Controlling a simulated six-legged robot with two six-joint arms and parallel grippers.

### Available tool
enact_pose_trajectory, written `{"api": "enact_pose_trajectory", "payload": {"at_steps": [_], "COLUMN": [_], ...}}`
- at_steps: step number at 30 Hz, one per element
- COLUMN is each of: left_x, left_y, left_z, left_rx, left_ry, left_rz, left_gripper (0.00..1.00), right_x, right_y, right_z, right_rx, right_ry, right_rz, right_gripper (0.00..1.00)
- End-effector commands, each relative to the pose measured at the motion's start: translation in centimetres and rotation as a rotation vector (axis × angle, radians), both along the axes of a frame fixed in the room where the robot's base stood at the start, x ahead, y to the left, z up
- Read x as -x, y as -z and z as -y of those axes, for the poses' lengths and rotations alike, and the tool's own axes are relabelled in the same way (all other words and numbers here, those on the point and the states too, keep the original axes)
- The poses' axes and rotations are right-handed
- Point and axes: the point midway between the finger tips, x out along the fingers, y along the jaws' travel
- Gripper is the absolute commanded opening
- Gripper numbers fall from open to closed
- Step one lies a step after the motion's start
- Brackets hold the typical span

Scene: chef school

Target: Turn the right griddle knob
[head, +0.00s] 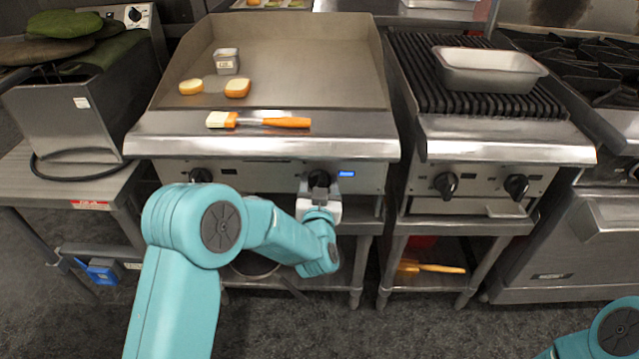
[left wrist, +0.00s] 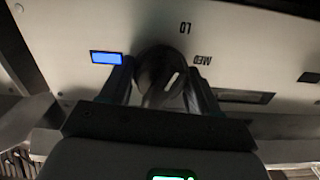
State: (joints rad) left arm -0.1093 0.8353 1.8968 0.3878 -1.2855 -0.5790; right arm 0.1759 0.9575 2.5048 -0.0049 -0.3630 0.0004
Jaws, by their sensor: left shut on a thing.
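The right griddle knob (left wrist: 160,68) is a round black knob on the steel front panel of the griddle (head: 262,172). In the left wrist view it sits between my two fingers, with a pale mark on it and the labels LO and MED on the panel nearby. My left gripper (head: 319,190) reaches the panel from the front and is shut on this knob, covering most of it in the head view. A blue-lit display (head: 346,174) is just right of the gripper in the head view. My right gripper is out of view.
The left griddle knob (head: 200,175) is on the same panel. A brush (head: 288,122) lies at the griddle's front edge, with two bun halves (head: 237,88) and a small metal container (head: 226,61) behind. A charbroiler (head: 505,140) with a steel pan (head: 488,72) stands to the right.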

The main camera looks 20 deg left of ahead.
Motion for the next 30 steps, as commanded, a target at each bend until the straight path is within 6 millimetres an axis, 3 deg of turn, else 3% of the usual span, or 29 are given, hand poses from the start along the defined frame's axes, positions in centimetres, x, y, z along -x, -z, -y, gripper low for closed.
{"api": "enact_pose_trajectory", "payload": {"at_steps": [11,30], "left_x": [0.05,0.04], "left_y": [0.18,0.21], "left_z": [0.08,0.17], "left_rx": [-0.132,-0.689], "left_ry": [0.001,0.002], "left_rz": [-0.040,-0.203], "left_gripper": [0.31,0.31], "right_x": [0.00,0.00], "right_y": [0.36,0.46], "right_z": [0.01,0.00], "right_rx": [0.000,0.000], "right_ry": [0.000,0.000], "right_rz": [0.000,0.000], "right_gripper": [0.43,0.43]}}
